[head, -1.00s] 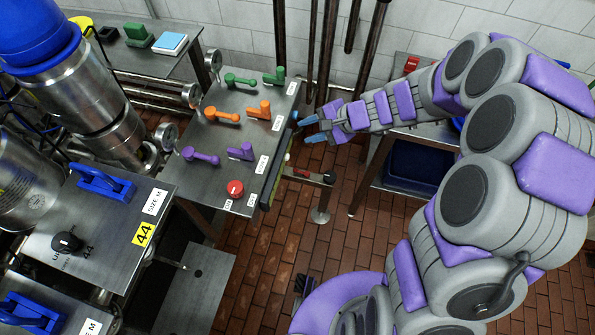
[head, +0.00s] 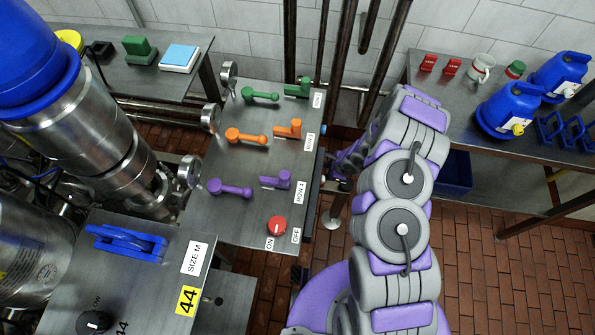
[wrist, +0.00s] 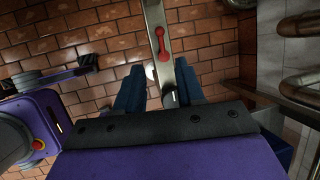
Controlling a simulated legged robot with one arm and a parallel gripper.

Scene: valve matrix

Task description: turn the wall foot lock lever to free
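In the wrist view, a small red lever (wrist: 162,43) is mounted on a flat metal bar (wrist: 155,14) in front of brick-red tiles. It may be the wall foot lock lever; no label is readable on it. My gripper (wrist: 160,88) has its two blue fingers spread apart, with nothing held between them. The bar runs into the gap between the fingers, and the red lever appears beyond the fingertips. I cannot tell the depth between them. In the head view, my arm and the panel edge hide most of my gripper, and the red lever is not visible.
A steel panel (head: 240,160) with green, orange and purple handles and a red knob (head: 277,226) stands left of my arm. Vertical pipes (head: 378,60) rise behind. A bench (head: 462,100) with blue containers stands at right. Open tiled floor (head: 480,270) lies at lower right.

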